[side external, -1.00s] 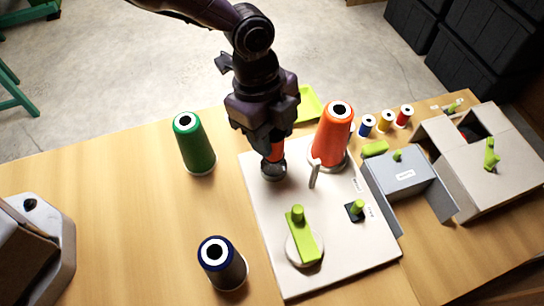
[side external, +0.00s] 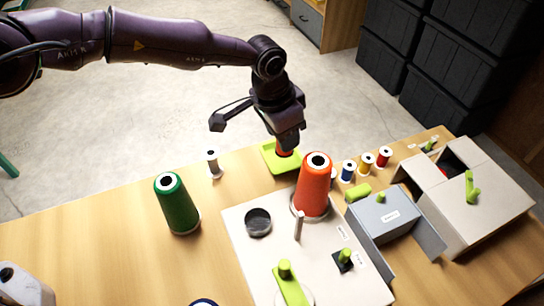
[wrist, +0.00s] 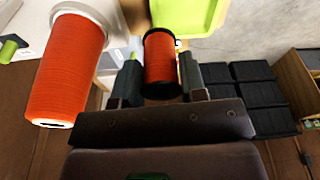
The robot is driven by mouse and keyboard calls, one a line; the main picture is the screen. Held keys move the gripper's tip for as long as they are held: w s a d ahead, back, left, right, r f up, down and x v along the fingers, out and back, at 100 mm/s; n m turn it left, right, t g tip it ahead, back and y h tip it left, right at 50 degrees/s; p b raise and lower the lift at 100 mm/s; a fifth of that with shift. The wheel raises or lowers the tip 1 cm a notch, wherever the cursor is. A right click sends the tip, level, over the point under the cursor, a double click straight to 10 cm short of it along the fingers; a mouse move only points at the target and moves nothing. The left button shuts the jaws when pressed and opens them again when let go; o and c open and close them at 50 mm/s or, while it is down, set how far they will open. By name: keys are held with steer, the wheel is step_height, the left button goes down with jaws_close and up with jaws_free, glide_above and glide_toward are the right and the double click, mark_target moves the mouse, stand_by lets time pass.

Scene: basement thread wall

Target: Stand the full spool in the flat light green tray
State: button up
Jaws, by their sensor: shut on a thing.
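My gripper (side external: 286,148) is shut on the orange-red spool (wrist: 160,60), which has dark end flanges. In the side view only a small part of the spool (side external: 284,154) shows below the fingers. The gripper holds it at the flat light green tray (side external: 270,158), within the tray's outline in the side view. The tray (wrist: 190,15) is beyond the spool in the wrist view. I cannot tell whether the spool touches the tray floor. A round dark holder (side external: 258,222) on the white board is empty.
A tall orange cone (side external: 314,190) stands close to the right of the tray. Several small spools (side external: 367,163), a grey box (side external: 384,215) and a white box (side external: 475,190) are on the right.

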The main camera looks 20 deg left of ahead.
steer(key=shift+w+a+f+n+t+y, duration=0.15)
steer(key=shift+w+a+f+n, duration=0.1)
steer(key=shift+w+f+n, duration=0.45)
steer(key=shift+w+a+f+n+t+y, duration=0.1)
steer(key=shift+w+a+f+n, duration=0.15)
steer(key=shift+w+f+n, duration=0.45)
steer(key=shift+w+a+f+n+t+y, duration=0.15)
steer(key=shift+w+a+f+n, duration=0.2)
steer(key=shift+n, duration=0.65)
steer(key=shift+d+f, duration=0.1)
steer(key=shift+f, duration=0.05)
steer(key=shift+s+x, duration=0.2)
steer(key=shift+x, duration=0.6)
steer(key=shift+s+x, duration=0.15)
steer(key=shift+x, duration=0.65)
steer(key=shift+f, duration=0.1)
steer(key=o, duration=0.8)
steer(key=w+v, duration=0.1)
steer(key=v, duration=0.5)
steer(key=shift+w+r, duration=0.15)
steer(key=shift+r, duration=0.45)
